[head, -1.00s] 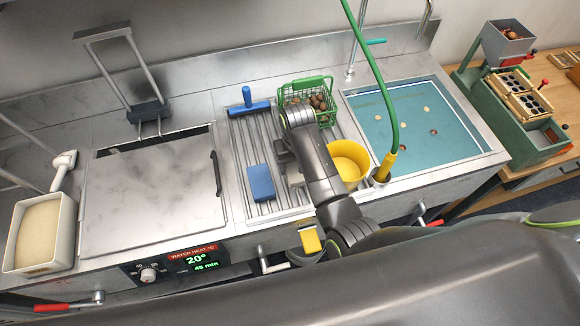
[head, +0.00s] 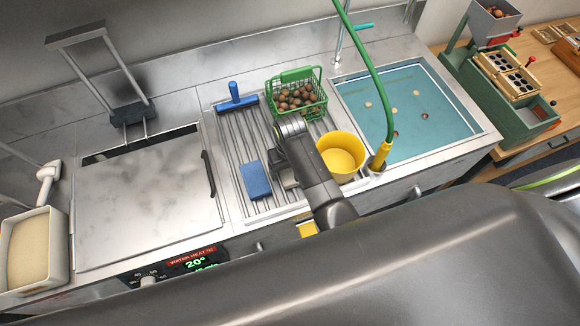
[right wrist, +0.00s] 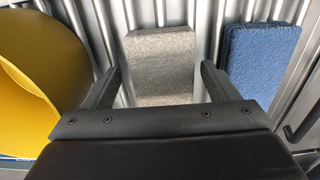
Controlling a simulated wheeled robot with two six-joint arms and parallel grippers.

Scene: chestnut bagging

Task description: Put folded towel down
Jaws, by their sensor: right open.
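The folded towel (right wrist: 160,52) is a grey, fuzzy rectangle lying on the ribbed metal drainer in the right wrist view. My right gripper (right wrist: 162,80) is open, with one finger on each side of the towel's near end and gaps on both sides. In the head view my right gripper (head: 285,178) is low over the drainer, between the blue pad and the yellow bucket, and the arm mostly hides the towel there. My left gripper is not in view.
A blue pad (head: 255,180) lies left of the gripper. A yellow bucket (head: 341,157) stands close on the right. Behind are a green basket (head: 297,93) of chestnuts and a blue-handled tool (head: 236,99). A water basin (head: 405,115) lies to the right.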

